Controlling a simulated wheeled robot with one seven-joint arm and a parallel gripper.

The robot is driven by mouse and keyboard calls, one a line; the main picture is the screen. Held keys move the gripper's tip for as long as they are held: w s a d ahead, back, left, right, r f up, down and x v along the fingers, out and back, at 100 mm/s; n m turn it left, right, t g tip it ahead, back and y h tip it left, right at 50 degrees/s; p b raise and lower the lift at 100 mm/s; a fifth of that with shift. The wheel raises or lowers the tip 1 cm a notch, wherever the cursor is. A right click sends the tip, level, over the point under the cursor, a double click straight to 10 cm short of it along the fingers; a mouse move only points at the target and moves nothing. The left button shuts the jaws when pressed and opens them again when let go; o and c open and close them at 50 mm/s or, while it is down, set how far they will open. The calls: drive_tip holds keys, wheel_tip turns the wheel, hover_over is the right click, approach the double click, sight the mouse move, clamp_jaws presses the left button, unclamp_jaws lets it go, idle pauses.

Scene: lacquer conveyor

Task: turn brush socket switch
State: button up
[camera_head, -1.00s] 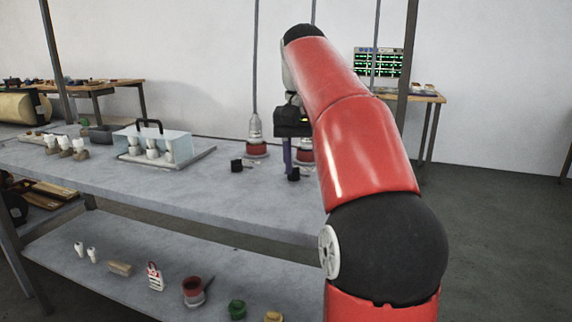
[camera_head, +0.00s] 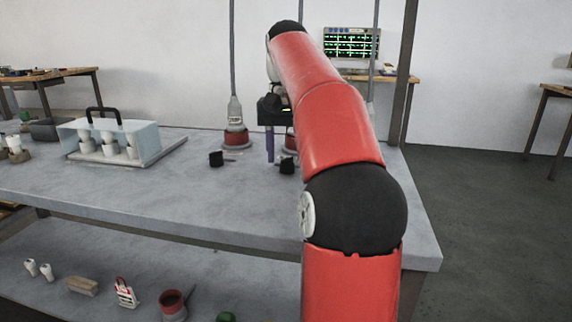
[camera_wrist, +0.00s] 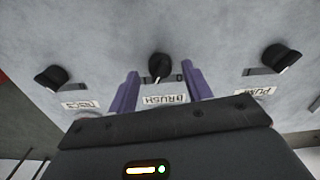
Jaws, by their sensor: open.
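The brush switch is a black knob (camera_wrist: 159,67) with a pale pointer line, in the middle of the wrist view. Its white label reading BRUSH (camera_wrist: 165,99) is upside down there. My gripper (camera_wrist: 160,72) is open, with one purple finger on each side of the knob in the picture. Gaps show on both sides, and I cannot tell how far above the surface the fingertips are. In the head view my gripper (camera_head: 271,145) points down over the table; a black knob (camera_head: 287,166) stands close to its right, and I cannot tell which switch that is.
In the wrist view a second knob (camera_wrist: 51,77) is at left and the pump knob (camera_wrist: 281,58) at right. In the head view a red-based bottle-like fixture (camera_head: 235,136) stands behind, and a clear handled case (camera_head: 110,133) is at left on the table (camera_head: 180,190).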

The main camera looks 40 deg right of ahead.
drive_tip(key=shift+f, duration=0.8)
drive_tip(key=c, duration=1)
